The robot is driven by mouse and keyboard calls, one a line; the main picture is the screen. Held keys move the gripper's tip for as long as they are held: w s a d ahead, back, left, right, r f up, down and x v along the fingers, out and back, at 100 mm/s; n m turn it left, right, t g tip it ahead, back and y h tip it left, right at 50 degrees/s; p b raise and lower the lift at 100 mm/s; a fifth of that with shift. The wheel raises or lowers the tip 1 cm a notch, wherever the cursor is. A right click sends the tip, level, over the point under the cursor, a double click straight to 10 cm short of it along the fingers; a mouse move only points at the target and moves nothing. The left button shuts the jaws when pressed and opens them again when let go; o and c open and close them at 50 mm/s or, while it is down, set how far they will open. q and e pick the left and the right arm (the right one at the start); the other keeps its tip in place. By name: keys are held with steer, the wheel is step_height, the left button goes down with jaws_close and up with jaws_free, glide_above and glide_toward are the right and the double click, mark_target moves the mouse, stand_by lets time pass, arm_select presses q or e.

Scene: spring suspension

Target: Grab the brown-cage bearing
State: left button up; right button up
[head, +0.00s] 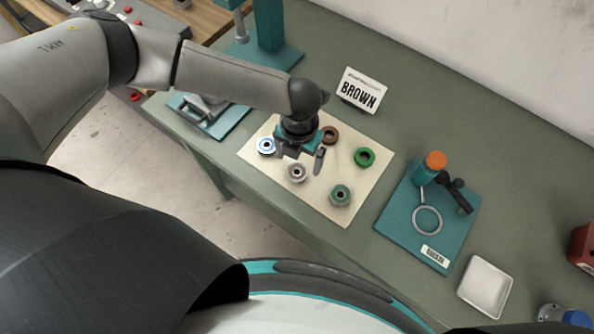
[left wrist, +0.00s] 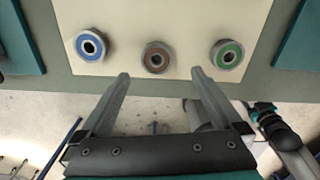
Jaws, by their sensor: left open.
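The brown-cage bearing (head: 297,172) is a metal ring with a brownish inner band, lying flat on the cream mat (head: 352,211) near its front edge. In the left wrist view the brown-cage bearing (left wrist: 156,57) sits between a blue-cage bearing (left wrist: 90,45) and a green-cage bearing (left wrist: 227,53). My left gripper (head: 301,156) is open and empty above the mat, close to the brown-cage bearing. In the left wrist view the bearing shows just beyond the open fingertips (left wrist: 160,73), roughly centred between them. My right gripper is not in view.
A card reading BROWN (head: 359,92) stands behind. A teal fixture plate (head: 398,222) and a white tray (head: 485,286) are to the right. A teal stand (head: 268,30) rises behind.

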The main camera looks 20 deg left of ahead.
mark_target(297, 172)
arm_select(q)
steer(key=shift+w+a+f, duration=0.1)
steer(key=shift+a+f, duration=0.05)
steer(key=shift+f, duration=1.45)
steer(key=shift+a+f, duration=0.1)
steer(key=shift+f, duration=1.5)
steer(key=shift+c, duration=0.2)
steer(key=shift+r, duration=0.1)
jaws_close()
